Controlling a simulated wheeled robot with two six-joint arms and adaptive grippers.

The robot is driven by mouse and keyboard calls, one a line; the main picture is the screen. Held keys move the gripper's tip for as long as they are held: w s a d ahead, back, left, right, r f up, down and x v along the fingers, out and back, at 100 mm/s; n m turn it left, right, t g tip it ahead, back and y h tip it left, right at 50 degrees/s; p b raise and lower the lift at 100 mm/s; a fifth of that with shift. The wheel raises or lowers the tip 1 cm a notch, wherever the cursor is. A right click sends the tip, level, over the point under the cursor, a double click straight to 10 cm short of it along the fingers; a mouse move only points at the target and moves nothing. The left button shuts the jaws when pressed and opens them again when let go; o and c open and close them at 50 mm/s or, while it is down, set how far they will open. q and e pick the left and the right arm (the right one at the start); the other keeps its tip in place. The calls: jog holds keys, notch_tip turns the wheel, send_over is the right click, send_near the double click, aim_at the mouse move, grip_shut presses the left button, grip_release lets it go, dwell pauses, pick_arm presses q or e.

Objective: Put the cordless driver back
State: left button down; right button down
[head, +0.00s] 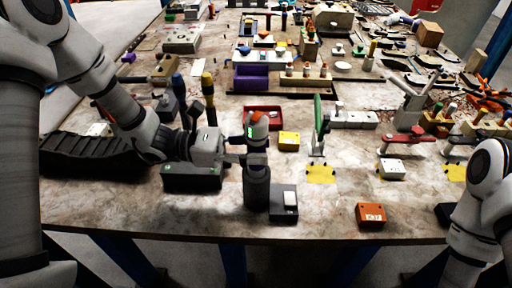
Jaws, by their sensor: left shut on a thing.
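The cordless driver (258,127), light-bodied with an orange top and a green patch, is upright near the front middle of the table. My left gripper (246,158) reaches in from the left and is shut on it. The fingers hide part of its middle. A dark upright cylinder (257,188) is directly below it; I cannot tell whether the driver rests in it or is joined to it. My right arm shows at the lower right edge, but its gripper is out of the frame.
A dark block with a pale top (284,203) stands right beside the cylinder. An orange box (371,215) is near the front edge. Bare table lies between the dark block and the orange box.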

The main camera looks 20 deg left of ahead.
pick_arm(q)
jog(key=shift+f+b, duration=0.35)
jog(key=shift+f, duration=0.1)
dwell(0.4)
jog(key=c, duration=0.7)
grip_release()
jog(key=shift+o, duration=0.2)
jog(key=v, duration=1.2)
